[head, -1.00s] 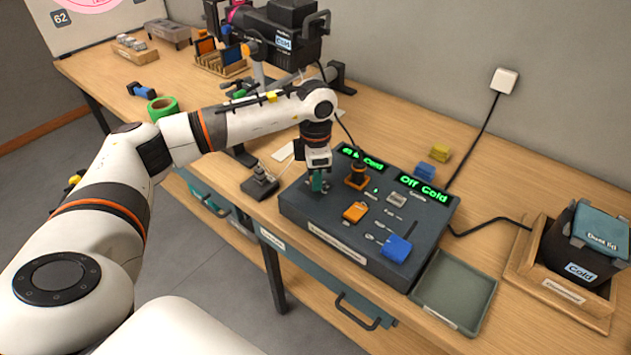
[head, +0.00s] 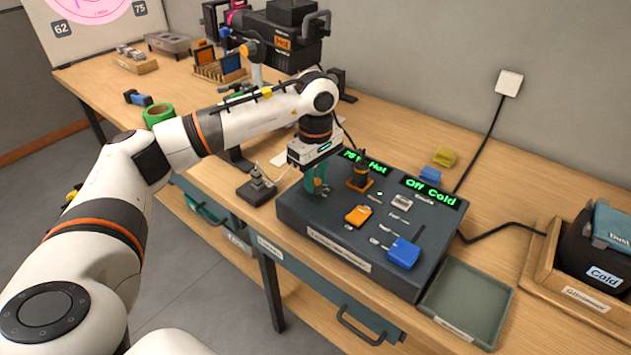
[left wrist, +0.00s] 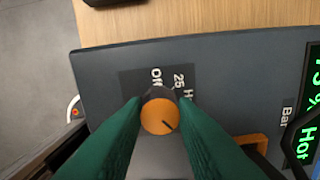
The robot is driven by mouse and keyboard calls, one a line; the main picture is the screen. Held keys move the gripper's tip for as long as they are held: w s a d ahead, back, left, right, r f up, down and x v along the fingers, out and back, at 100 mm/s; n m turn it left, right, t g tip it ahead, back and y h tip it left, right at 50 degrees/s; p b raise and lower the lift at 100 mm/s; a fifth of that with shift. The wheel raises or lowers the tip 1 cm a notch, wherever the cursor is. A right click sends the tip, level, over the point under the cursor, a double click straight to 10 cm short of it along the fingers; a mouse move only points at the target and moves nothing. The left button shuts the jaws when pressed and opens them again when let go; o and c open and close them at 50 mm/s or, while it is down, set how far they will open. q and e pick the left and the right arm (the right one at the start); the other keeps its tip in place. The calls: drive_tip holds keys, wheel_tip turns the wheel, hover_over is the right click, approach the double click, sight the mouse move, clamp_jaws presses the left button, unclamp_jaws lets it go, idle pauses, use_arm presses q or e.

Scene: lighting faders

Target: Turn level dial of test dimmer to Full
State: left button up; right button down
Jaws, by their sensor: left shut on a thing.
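The test dimmer is a dark grey console (head: 300,215) on the bench. Its left green display (head: 364,161) reads about 75% Hot; the right display (head: 430,192) reads Off Cold. The level dial (left wrist: 159,116) has an orange top with a dark pointer line slanting to the lower right in the left wrist view. My right gripper is out of view.
An orange fader cap (head: 358,215) and a blue cap (head: 403,253) sit on the console. A black knob with an orange base (head: 360,177) stands close right of my gripper. An empty grey tray (head: 468,301) lies to the right. A small joystick-like device (head: 257,186) stands left.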

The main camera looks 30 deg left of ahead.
sight(316, 181)
use_arm(q)
drive_tip(key=m+b, duration=0.1)
drive_tip(key=m, duration=0.3)
drive_tip(key=shift+b, duration=0.3)
drive_tip(key=shift+r+m+b, duration=0.1)
drive_tip(key=shift+m+b, duration=0.35)
drive_tip(key=shift+m, duration=1.35)
drive_tip(key=o, duration=1)
wheel_tip(316, 181, up, 12)
drive_tip(key=shift+s, duration=0.1)
